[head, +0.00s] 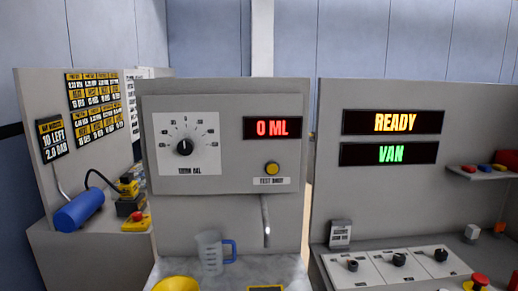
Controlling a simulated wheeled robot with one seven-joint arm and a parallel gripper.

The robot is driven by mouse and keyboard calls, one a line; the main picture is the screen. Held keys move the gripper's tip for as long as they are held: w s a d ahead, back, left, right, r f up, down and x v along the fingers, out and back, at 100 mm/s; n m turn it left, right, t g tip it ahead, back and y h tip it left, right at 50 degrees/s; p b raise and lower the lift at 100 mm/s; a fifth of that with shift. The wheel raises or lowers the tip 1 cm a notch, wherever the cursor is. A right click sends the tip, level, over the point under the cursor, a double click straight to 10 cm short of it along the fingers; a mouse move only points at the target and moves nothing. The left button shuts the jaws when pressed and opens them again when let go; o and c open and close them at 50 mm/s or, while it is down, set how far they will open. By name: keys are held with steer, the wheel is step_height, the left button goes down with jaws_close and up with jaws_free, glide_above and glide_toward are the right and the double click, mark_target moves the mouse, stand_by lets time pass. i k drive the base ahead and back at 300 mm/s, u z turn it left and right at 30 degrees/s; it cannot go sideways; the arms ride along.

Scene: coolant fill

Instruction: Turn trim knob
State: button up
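The trim knob (184,147) is a black round knob on a white dial plate (189,166) with marks around it and a label below that seems to read "TRIM CAL". Its white pointer line seems to point roughly upward. To its right on the same grey panel, a red display (272,128) reads "0 ML". A yellow test button (272,168) sits below the display. My gripper is not in this view, and nothing covers the knob.
A metal spout (265,222) hangs below the panel, beside a clear jug with a blue handle (211,252). A yellow object (176,284) stands at the front. Right displays read "READY" (394,122) and "VAN" (390,154), above several black knobs. A blue cylinder (79,212) lies left.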

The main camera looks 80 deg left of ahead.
mark_target(186, 147)
steer(key=u, duration=3.05)
